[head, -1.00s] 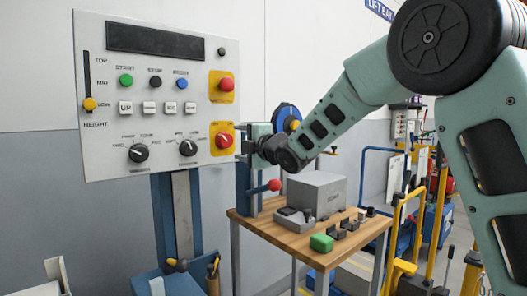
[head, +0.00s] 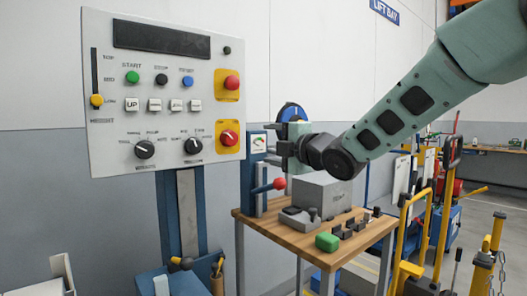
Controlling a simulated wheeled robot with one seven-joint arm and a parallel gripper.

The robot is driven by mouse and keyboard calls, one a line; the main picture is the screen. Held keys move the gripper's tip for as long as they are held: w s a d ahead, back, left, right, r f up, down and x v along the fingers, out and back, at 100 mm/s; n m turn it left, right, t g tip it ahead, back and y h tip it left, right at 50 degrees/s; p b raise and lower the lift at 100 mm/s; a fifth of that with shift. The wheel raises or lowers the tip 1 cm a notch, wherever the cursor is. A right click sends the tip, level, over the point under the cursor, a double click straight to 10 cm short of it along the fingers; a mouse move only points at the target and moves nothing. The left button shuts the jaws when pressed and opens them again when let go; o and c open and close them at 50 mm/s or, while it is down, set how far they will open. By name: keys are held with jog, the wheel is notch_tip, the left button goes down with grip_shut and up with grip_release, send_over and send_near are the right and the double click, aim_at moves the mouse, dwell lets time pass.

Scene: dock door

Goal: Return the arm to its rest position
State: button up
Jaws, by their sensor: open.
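My arm reaches in from the upper right of the head view, and my gripper (head: 277,146) is at its left end. The gripper is in front of the wall, above the wooden bench and right of the grey control panel (head: 165,155). It looks empty and apart from the panel. Its fingers are small and seen from the side.
Yellow trolleys (head: 424,235) stand at the right. Open floor lies at the far right.

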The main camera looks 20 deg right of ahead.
jog(key=s+a+f+m+g+h, duration=0.1)
jog(key=s+a+f+m+g, duration=0.45)
jog(key=s+f, duration=0.55)
jog(key=s+a+f+m+g+h, duration=0.2)
jog(key=s+a+f+m+g, duration=0.4)
jog(key=s+f, duration=0.55)
jog(key=s+f+m+g+h, duration=0.1)
jog(key=s+f+g, duration=0.15)
jog(key=s, duration=0.45)
jog(key=s+f+m+g+h, duration=0.1)
jog(key=s+f+g, duration=0.15)
jog(key=s, duration=0.45)
notch_tip(320, 180, up, 13)
jog(key=p, duration=1.3)
jog(key=shift+s+a+m+g, duration=0.15)
jog(key=shift+s+m+g, duration=0.2)
jog(key=shift+s, duration=0.1)
